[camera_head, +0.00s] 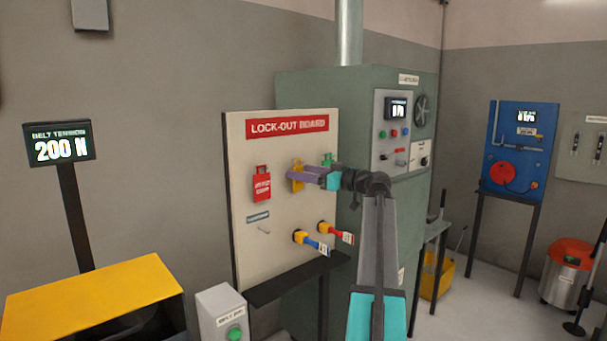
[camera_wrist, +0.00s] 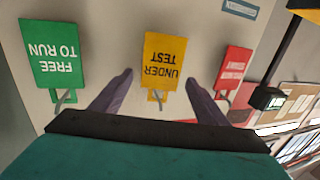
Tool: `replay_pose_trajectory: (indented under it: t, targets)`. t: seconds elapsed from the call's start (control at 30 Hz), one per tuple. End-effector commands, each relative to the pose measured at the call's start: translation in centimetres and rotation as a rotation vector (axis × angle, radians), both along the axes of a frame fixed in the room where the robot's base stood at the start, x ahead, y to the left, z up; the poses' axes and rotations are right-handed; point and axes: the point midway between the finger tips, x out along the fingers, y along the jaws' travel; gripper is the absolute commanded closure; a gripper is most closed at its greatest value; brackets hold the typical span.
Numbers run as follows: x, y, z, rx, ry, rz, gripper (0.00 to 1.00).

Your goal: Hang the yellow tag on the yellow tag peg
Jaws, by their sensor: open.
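The yellow tag (camera_head: 297,185), lettered UNDER TEST, hangs on the lock-out board (camera_head: 245,145) between a red and a green tag. In the wrist view, which is upside down, the yellow tag (camera_wrist: 162,50) hangs by its narrow end from a small hook. My gripper (camera_wrist: 159,78) is open, its two fingers on either side of the tag with gaps visible. In the head view my gripper (camera_head: 290,176) reaches the tag from the right and partly covers it. A bare peg (camera_head: 264,231) sticks out lower on the board under a blue label, unreadable here.
The red tag (camera_head: 261,185) and the green tag (camera_wrist: 58,55) hang close on either side. A dark shelf (camera_head: 290,281) runs below. A green cabinet (camera_head: 330,90) stands behind.

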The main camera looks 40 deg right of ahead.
Motion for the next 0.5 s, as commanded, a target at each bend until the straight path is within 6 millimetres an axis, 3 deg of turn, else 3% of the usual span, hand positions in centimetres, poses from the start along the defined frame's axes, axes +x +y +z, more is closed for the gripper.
replay_pose_trajectory:
  t: [0.17,0.5]
  targets:
    - [-1.6,-0.3,-0.1,0.0,-0.001,-0.002,0.32]
    - [-6.7,-1.3,-0.1,-0.001,-0.001,-0.003,0.32]
